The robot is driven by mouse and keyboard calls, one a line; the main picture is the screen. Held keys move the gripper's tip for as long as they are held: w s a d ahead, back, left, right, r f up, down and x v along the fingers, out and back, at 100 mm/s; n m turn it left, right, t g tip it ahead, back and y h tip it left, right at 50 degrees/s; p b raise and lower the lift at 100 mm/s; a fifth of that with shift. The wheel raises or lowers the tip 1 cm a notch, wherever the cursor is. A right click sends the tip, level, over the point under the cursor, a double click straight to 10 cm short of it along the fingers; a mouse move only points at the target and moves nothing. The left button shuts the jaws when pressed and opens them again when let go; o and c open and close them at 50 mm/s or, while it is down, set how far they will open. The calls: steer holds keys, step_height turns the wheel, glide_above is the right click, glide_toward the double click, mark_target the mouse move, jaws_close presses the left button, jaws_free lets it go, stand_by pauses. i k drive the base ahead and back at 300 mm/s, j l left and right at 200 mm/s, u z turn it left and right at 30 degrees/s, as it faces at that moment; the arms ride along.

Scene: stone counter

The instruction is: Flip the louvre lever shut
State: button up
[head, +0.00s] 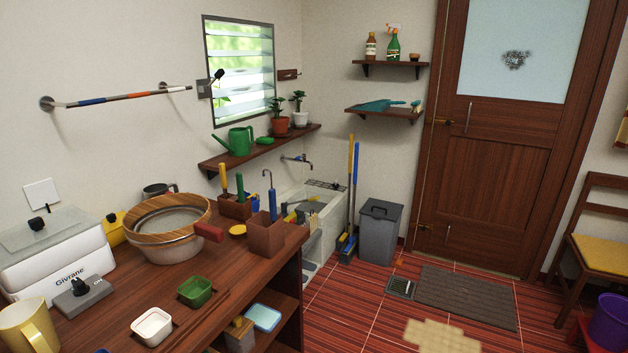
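The louvre window (240,72) is on the left wall, above a wooden shelf. Its glass slats lie one above another in a dark frame, with gaps of bright greenery showing between them, so they look open. The louvre lever (217,75) is at the left edge of the frame; it has a black knob and rises up and to the right from a small grey box (204,89). My gripper is not in view, so its place and state do not show.
Below the window, a shelf (212,161) holds a green watering can (236,141) and potted plants (281,120). A striped rail (115,98) is left of the lever. The wooden counter (110,312) below carries a basin (168,238) and other items.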

mark_target(220, 73)
steer(key=i+z, duration=0.25)
steer(key=i, duration=1.35)
